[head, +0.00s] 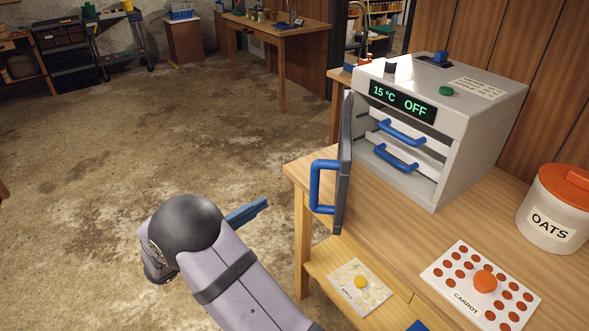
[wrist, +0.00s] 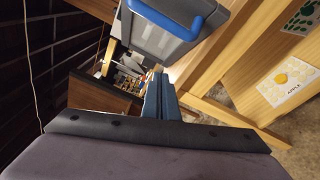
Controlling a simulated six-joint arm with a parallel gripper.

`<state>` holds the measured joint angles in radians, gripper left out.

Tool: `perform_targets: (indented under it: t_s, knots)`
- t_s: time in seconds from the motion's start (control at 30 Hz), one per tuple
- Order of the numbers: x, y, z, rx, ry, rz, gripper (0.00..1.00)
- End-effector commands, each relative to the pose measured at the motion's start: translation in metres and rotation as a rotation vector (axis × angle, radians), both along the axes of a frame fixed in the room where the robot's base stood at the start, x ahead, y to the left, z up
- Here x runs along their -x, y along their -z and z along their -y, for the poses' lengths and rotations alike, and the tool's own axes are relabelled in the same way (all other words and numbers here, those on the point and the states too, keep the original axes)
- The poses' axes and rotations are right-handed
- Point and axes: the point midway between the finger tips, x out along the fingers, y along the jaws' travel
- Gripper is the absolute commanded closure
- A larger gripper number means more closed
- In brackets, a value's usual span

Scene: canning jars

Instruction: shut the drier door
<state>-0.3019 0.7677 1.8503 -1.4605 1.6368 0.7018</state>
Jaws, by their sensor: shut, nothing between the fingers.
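The white drier (head: 445,155) stands on the wooden bench, its display reading 15 °C and OFF. Its grey door (head: 345,165) is open, swung out at the drier's left side and seen nearly edge-on. A blue handle (head: 316,187) sticks out to the left from the door. My gripper (head: 264,204) is shut and empty, in the air left of the handle and apart from it. In the wrist view, my blue fingers (wrist: 157,74) are together below the door (wrist: 150,42) and its blue handle (wrist: 175,30).
Inside the drier are two trays with blue handles (head: 402,132). An oats jar (head: 548,228) with an orange lid stands right on the bench (head: 400,225). A carrot card (head: 463,270) and an apple card (head: 345,275) lie in front. Open floor lies left of the bench.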

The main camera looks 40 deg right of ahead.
Motion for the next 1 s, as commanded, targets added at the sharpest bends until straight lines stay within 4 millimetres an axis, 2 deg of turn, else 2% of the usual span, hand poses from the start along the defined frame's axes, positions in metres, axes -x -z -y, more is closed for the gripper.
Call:
perform_targets:
  t_s: [0.03,0.17,0.3,0.47,0.6,0.77,1.0]
  knots:
    - [-0.009,0.0,-0.003,0.001,0.03,0.029,1.0]
    - [-0.026,0.001,-0.012,-0.011,0.11,0.131,1.0]
    - [-0.035,-0.024,-0.021,-0.041,0.194,0.268,1.0]
    - [-0.028,-0.046,-0.028,-0.049,0.291,0.36,1.0]
    - [-0.015,-0.052,-0.03,-0.015,0.335,0.355,1.0]
    - [-0.014,-0.053,-0.029,-0.009,0.338,0.359,1.0]
    - [-0.011,-0.054,-0.012,-0.009,0.339,0.356,1.0]
